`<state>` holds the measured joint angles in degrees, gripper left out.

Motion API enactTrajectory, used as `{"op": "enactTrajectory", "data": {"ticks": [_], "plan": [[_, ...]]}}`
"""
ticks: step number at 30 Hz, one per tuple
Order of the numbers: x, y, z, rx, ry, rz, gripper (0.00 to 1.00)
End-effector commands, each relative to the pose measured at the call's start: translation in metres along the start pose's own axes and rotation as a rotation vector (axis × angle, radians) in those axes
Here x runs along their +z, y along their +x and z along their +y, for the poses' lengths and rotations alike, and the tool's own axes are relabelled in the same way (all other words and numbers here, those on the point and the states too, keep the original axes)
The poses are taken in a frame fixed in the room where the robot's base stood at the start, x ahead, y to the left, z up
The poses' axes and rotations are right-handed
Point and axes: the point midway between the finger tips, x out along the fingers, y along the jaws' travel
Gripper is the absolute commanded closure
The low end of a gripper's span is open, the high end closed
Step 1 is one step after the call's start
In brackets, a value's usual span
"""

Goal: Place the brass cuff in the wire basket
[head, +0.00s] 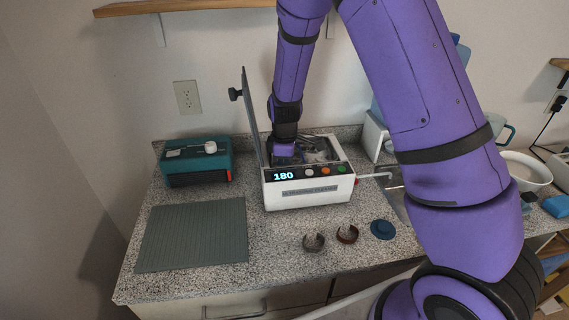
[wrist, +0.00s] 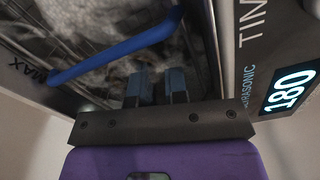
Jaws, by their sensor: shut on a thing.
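My gripper (wrist: 158,84) reaches down into the open tank of the white ultrasonic cleaner (head: 308,194). Its two blue fingers are a little apart; what they grip is hidden in both views. In the wrist view, a blue bar (wrist: 115,48) crosses the tank just beyond the fingertips, seemingly a basket handle. Wire mesh of the basket (head: 322,153) shows dimly inside the tank in the head view. Two open cuffs stand on the counter in front of the cleaner: a grey-brown one (head: 313,243) and a reddish-brown one (head: 347,234). I cannot clearly tell either as brass.
The cleaner's raised lid (head: 252,118) stands upright at its left. A teal box (head: 196,163) and a grey ribbed mat (head: 192,235) lie left of it. A blue round piece (head: 383,229) lies right of the cuffs. A sink (head: 395,195) is at the right. The counter front is mostly clear.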

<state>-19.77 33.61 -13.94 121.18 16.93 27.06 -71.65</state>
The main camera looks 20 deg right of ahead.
Motion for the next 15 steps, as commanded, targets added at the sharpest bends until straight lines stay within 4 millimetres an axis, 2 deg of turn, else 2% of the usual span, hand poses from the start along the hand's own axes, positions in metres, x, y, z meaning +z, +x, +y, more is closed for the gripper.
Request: {"op": "enactTrajectory", "data": {"ticks": [9, 10, 11, 15], "plan": [[0.0001, 0.0024, 0.0001, 0.0, 0.0, 0.0, 1.0], [0.0, 0.0027, 0.0001, 0.0, -0.001, 0.0, 0.84], [-0.0001, 0.0025, 0.0001, 0.0, -0.001, 0.0, 0.77], [-0.0001, 0.0023, 0.0001, 0.0, -0.001, 0.0, 0.76]]}}
